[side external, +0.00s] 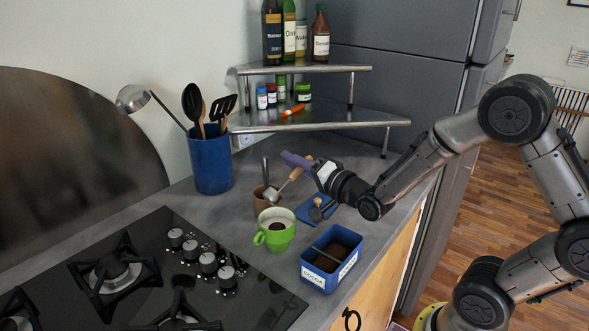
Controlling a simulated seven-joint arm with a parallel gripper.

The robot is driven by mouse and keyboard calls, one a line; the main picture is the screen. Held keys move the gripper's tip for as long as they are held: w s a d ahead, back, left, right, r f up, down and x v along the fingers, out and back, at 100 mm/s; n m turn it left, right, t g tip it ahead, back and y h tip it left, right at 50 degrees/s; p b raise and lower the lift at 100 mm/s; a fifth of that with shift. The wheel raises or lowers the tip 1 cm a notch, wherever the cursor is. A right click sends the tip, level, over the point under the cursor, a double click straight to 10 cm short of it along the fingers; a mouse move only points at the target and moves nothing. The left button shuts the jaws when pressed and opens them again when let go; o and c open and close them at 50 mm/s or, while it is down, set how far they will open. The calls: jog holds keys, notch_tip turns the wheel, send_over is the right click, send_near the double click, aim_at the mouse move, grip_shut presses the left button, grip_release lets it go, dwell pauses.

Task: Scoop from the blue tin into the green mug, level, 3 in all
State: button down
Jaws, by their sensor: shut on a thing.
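The blue tin (318,279), labelled COCOA, stands near the counter's front edge. It holds dark brown powder (326,262), and a thin bar crosses its top. The green mug (273,240) stands upright to its left, with something dark visible inside. My gripper (301,166) is above and behind the mug, shut on a scoop with a wooden handle (295,178). The scoop's metal head (271,194) points down to the left, above and behind the mug, apart from it. Whether the head holds powder is too small to tell.
A brown cup (262,207) with a metal utensil stands behind the mug. A small blue tray (311,219) with a dark object lies right of it. A blue utensil crock (211,166), a steel shelf (330,121) and a hob (140,275) surround the work area.

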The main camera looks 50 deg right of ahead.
jog(key=a+r+n, duration=0.7)
jog(key=r+n, duration=0.2)
jog(key=n, duration=0.3)
jog(key=shift+w+r+n, duration=0.15)
jog(key=shift+w+n, duration=0.25)
jog(key=shift+w, duration=0.05)
dwell(0.4)
